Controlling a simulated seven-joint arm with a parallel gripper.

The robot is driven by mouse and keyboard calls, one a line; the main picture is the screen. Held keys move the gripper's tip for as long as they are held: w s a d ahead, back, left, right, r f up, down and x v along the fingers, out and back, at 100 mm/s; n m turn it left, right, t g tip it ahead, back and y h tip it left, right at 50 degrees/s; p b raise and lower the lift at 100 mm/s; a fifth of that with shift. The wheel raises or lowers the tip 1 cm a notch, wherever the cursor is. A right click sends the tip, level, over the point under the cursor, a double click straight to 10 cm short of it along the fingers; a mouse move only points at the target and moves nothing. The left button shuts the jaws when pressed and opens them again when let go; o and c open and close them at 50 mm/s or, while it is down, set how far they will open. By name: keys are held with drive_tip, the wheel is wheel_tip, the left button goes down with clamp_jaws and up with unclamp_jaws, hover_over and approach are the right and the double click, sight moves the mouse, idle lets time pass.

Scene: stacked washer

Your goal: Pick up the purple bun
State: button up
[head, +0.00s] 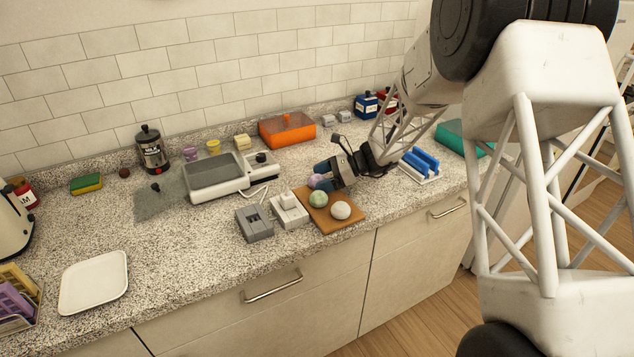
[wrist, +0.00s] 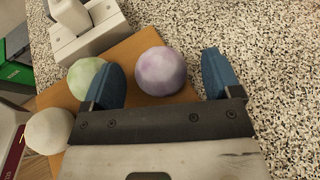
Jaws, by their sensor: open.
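The purple bun (wrist: 161,71) is a round, mottled purple-white ball on a brown wooden board (wrist: 130,48). In the head view the purple bun (head: 314,181) is partly hidden by my gripper (head: 322,175). In the wrist view my gripper (wrist: 163,80) is open, with its blue fingers on either side of the bun. The left finger is near the bun, and a wider gap shows on the right. I cannot tell whether the fingers touch it. A green bun (head: 318,199) and a whitish bun (head: 340,210) share the board.
The green bun (wrist: 86,75) is close beside my left finger in the wrist view. Grey and white devices (head: 289,210) stand left of the board. A blue rack (head: 420,165) is to the right. An orange container (head: 287,130) stands behind. Speckled counter right of the bun is clear.

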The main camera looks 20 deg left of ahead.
drive_tip(key=shift+s+a+f, duration=0.1)
drive_tip(key=shift+a+f, duration=0.05)
drive_tip(key=shift+a, duration=0.15)
idle(0.4)
drive_tip(key=c, duration=1)
